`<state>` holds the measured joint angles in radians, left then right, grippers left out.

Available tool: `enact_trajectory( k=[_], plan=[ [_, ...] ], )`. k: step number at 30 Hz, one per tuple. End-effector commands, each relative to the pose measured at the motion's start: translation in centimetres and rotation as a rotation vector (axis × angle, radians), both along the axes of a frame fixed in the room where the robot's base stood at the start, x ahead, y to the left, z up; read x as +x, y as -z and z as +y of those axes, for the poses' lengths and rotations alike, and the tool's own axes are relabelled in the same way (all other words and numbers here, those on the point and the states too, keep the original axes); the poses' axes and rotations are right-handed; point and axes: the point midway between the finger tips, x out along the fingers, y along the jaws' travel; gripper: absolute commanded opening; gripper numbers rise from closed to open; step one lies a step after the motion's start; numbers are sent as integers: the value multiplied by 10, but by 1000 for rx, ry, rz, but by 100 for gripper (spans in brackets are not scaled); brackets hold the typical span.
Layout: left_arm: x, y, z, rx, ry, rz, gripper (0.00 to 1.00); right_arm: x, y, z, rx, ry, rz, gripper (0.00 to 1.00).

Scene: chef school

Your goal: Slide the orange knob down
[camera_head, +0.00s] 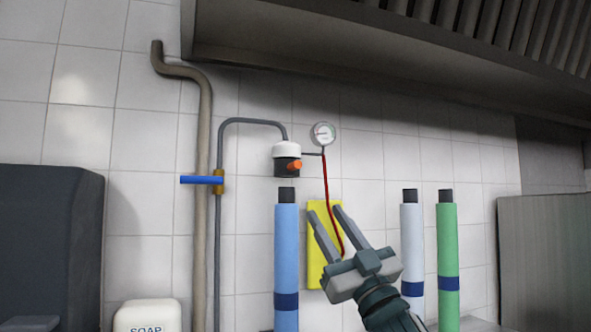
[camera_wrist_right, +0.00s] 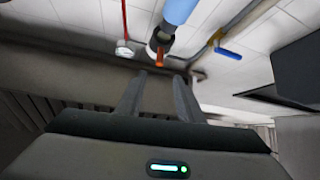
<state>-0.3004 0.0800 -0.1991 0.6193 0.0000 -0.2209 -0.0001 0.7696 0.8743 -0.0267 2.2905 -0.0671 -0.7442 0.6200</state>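The orange knob (camera_head: 295,165) sticks out of the black lower part of a small white-and-black device (camera_head: 286,152) on the tiled wall. My right gripper (camera_head: 324,212) is open and empty, below and to the right of the knob, in front of a yellow panel (camera_head: 321,283). It does not touch the knob. In the right wrist view the orange knob (camera_wrist_right: 160,58) shows beyond the two spread fingers (camera_wrist_right: 158,85), roughly between their tips in the picture. My left gripper is not in view.
A round gauge (camera_head: 324,133) with a red hose (camera_head: 327,185) is right of the device. Upright blue (camera_head: 286,255), white (camera_head: 411,245) and green (camera_head: 447,255) tubes flank the gripper. A blue lever (camera_head: 202,180) sits on pipes at left. A hood (camera_head: 400,55) overhangs the wall.

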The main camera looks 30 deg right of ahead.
Motion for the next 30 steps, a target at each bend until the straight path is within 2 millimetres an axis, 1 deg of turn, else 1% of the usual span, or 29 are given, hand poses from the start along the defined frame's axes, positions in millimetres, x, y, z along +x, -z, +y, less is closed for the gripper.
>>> enact_trajectory(
  k=[8, 14, 20, 30],
  plan=[
    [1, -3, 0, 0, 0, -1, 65, 3, -3, 0, 2, 0, 1, 34],
    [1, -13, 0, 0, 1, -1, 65, 15, -17, -1, 3, 0, 3, 34],
    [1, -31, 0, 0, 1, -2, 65, 37, -40, -2, 3, 1, 2, 34],
    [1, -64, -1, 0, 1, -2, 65, 81, -83, -4, 2, 0, 2, 34]
  ],
)
